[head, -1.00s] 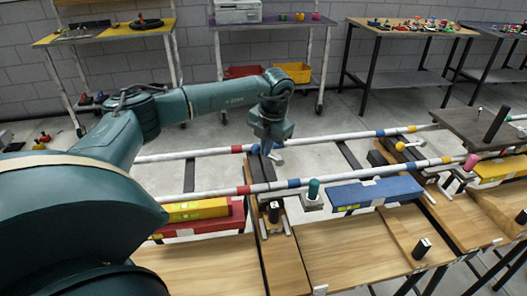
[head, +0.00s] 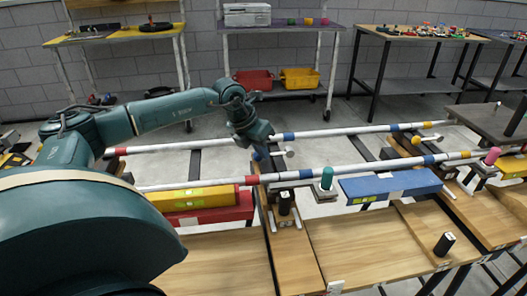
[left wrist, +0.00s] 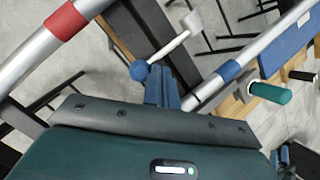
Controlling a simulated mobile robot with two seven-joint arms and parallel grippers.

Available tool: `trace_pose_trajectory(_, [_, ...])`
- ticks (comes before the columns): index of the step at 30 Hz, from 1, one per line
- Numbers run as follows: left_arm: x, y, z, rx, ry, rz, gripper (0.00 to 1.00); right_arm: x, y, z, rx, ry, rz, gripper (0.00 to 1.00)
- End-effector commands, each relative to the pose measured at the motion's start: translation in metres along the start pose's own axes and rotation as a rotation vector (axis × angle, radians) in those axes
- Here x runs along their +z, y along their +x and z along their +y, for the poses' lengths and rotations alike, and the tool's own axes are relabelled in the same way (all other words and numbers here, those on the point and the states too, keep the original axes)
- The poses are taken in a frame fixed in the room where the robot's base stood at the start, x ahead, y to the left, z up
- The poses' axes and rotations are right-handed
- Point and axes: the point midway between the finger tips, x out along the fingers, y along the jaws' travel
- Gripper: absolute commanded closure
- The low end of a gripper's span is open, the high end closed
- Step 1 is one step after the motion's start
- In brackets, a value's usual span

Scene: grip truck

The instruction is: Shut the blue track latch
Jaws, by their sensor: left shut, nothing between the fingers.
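The blue track latch shows in the left wrist view as a light grey lever with a blue ball (left wrist: 138,70) at one end and a grey cylinder (left wrist: 192,21) at the other. In the head view its pale grey end (head: 290,153) shows just right of my gripper, by the far rail. My left gripper (left wrist: 162,84) is shut and empty, its blue fingers right beside the ball. Whether they touch it, I cannot tell. In the head view the left gripper (head: 262,152) is low over the rail and hides part of the latch. My right gripper is not in view.
Two white rails with coloured bands, the near one (head: 215,183) and the far one (head: 345,131), run across the frame. A green peg (head: 327,178), a blue box (head: 390,186) and a yellow box (head: 187,196) are nearby. Workbenches stand along the back wall.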

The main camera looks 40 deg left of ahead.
Motion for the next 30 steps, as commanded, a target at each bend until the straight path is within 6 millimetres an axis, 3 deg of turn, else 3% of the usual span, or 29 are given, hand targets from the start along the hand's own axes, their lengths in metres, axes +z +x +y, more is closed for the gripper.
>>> trace_pose_trajectory(20, [-0.002,0.002,0.001,0.003,-0.001,0.004,1.0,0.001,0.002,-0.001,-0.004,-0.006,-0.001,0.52])
trace_pose_trajectory(30, [0.009,0.002,-0.008,0.002,-0.001,0.003,1.0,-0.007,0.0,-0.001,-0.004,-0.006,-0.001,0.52])
